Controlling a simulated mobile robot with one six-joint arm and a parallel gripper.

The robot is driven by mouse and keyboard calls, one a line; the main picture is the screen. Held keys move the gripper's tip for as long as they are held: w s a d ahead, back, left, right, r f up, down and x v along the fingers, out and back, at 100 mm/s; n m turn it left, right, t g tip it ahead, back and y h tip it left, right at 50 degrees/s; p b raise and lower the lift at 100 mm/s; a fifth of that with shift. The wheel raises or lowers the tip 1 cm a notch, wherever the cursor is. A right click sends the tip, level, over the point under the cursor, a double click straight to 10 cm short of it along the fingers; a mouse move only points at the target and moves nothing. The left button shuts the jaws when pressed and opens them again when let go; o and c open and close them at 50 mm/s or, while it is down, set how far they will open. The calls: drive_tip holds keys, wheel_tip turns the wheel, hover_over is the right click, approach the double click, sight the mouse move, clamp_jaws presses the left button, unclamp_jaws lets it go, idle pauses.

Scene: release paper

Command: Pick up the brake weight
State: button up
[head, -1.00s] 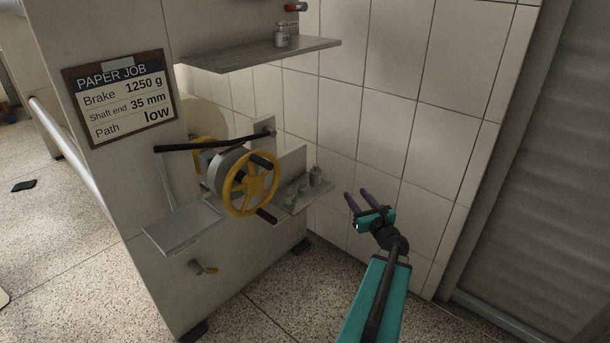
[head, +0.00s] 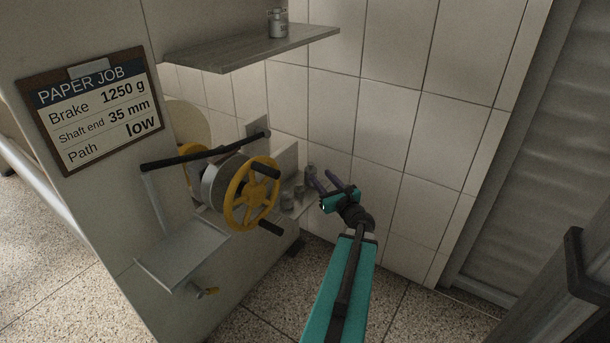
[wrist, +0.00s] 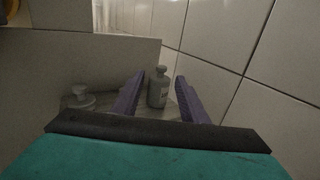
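Several grey metal weights stand on a small low shelf (head: 302,212) beside the yellow handwheel. One upright weight with a narrow neck and knob (wrist: 158,90) shows in the wrist view, beyond and between my fingers; its label is too small to read. A second, lower weight (wrist: 79,98) stands to its left. In the head view, the taller weight (head: 310,171) is partly hidden by my gripper (head: 321,173). My gripper is open, with its purple fingers apart on either side of the taller weight's line. I cannot tell whether they touch it.
A clipboard (head: 92,108) reads brake 1250 g, shaft end 35 mm, path low. Another weight (head: 278,23) stands on the upper shelf (head: 250,47). The yellow handwheel (head: 251,194) is close left of the weights. A tiled wall (head: 385,120) is close on the right.

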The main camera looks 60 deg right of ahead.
sight(311, 165)
drive_tip(key=shift+w, duration=0.1)
drive_tip(key=shift+b+x, duration=1)
drive_tip(key=shift+x, duration=3.25)
drive_tip(key=shift+b+x, duration=1)
drive_tip(key=shift+x, duration=0.95)
drive_tip(key=shift+w+d, duration=0.4)
drive_tip(key=shift+d, duration=0.1)
clamp_jaws()
